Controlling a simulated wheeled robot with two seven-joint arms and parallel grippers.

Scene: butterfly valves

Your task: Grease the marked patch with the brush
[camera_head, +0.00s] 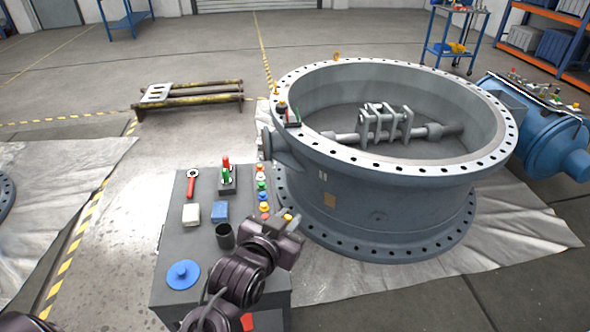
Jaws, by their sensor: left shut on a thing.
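The large grey valve body (345,215) stands upright in the middle right, with a bolted flange ring at top and bottom. My left gripper (291,232) is at the cart's right edge, close to the valve wall and below right of the cart's row of knobs. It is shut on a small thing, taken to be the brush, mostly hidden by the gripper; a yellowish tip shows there. A gap in the picture separates the gripper from the patch. My right gripper is not in view.
The grey cart (170,245) carries a dark cup (225,236), a blue disc (183,274), a white block (191,214), a blue block (220,211), a red-handled tool (191,185) and coloured knobs (261,185). A blue cylinder (545,140) lies at right.

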